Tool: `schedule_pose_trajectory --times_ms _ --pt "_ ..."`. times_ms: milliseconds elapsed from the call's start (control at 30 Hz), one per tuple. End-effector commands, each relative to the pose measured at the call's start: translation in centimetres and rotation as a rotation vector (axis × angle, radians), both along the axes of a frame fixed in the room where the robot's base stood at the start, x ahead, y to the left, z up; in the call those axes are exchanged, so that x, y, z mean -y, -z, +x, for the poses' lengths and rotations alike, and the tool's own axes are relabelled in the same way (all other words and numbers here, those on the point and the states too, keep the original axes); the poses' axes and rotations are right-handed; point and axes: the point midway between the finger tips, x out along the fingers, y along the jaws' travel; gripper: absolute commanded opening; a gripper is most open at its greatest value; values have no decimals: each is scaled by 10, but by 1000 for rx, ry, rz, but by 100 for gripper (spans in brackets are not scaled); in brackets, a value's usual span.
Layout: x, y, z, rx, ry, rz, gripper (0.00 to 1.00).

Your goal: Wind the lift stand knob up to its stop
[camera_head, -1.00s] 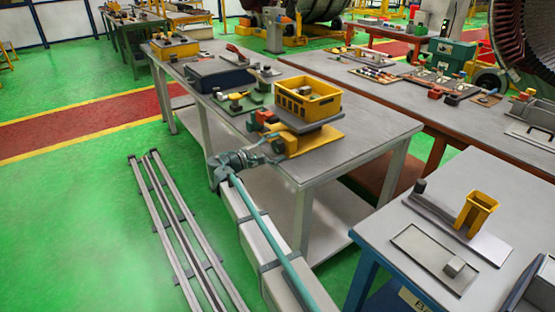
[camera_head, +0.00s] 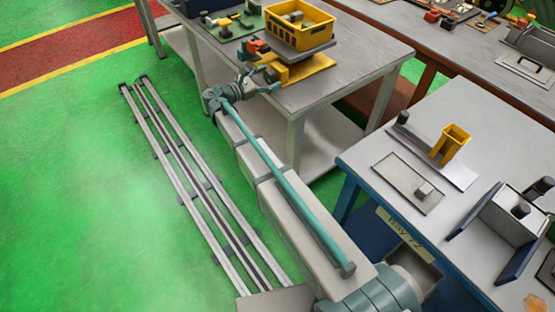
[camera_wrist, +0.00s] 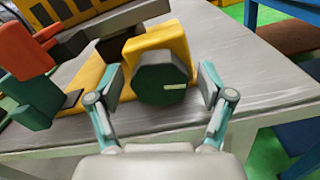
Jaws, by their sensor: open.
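The lift stand has a yellow base (camera_head: 318,68) and a grey platform (camera_head: 302,49) bearing a yellow crate (camera_head: 284,35). Its knob (camera_wrist: 158,84) is dark green and faceted, on the front of a yellow block (camera_wrist: 181,40). A pale mark on the knob's face points right in the wrist view. My gripper (camera_wrist: 160,84) is open, with one finger left and one right of the knob and gaps showing on both sides. I cannot tell how deep the fingertips reach. In the head view my gripper (camera_head: 272,82) is at the table edge before the stand; the knob is hard to make out there.
A red-orange and green object (camera_wrist: 30,75) stands close left of the knob in the wrist view. A blue-legged bench (camera_head: 375,165) with a yellow holder (camera_head: 449,147) is at right.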

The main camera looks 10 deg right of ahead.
Motion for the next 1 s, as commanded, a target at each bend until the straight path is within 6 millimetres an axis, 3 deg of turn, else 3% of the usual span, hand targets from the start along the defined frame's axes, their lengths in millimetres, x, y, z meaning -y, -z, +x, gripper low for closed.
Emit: schedule_pose_trajectory --times_ms 100,733,800,1000 --pt "0 -7 1 -134 0 -58 80" --pt "-1 -5 3 -863 -1 -378 80" --pt "-14 3 -3 -873 -4 -385 80" --pt "-47 3 -17 -869 -4 -382 80"
